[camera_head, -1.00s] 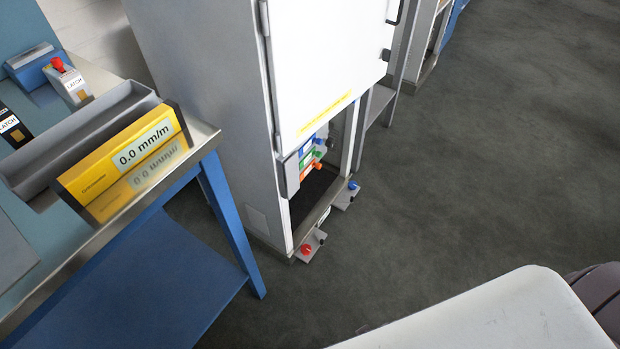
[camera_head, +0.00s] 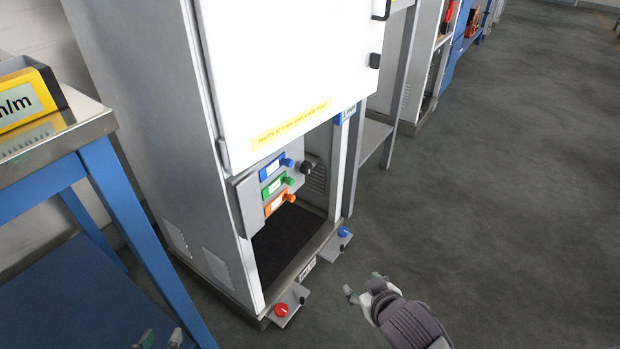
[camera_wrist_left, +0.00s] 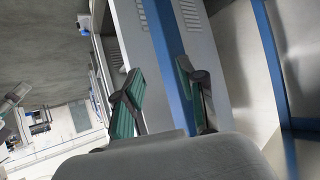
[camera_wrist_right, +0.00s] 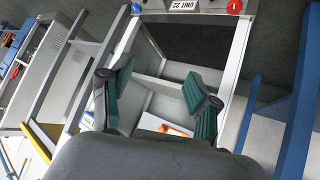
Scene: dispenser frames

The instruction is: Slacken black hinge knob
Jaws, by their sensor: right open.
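The black hinge knob (camera_head: 308,167) is on the right of a small grey panel (camera_head: 243,205) inside the cabinet's open lower bay. Left of it, the panel carries a blue knob (camera_head: 287,163), a green knob (camera_head: 289,181) and an orange knob (camera_head: 290,198). My right gripper (camera_head: 364,285) is open and empty, in front of the cabinet, below and right of the black knob and apart from it. My left gripper (camera_head: 159,340) is open and empty at the bottom edge, by the blue bench leg. I cannot make out the black knob in either wrist view.
The cabinet's white door (camera_head: 290,70) hangs above the bay. Low brackets at its base bear a red knob (camera_head: 281,310) and a blue knob (camera_head: 343,231). A blue-legged bench (camera_head: 125,215) stands close on the left. The grey floor on the right is clear.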

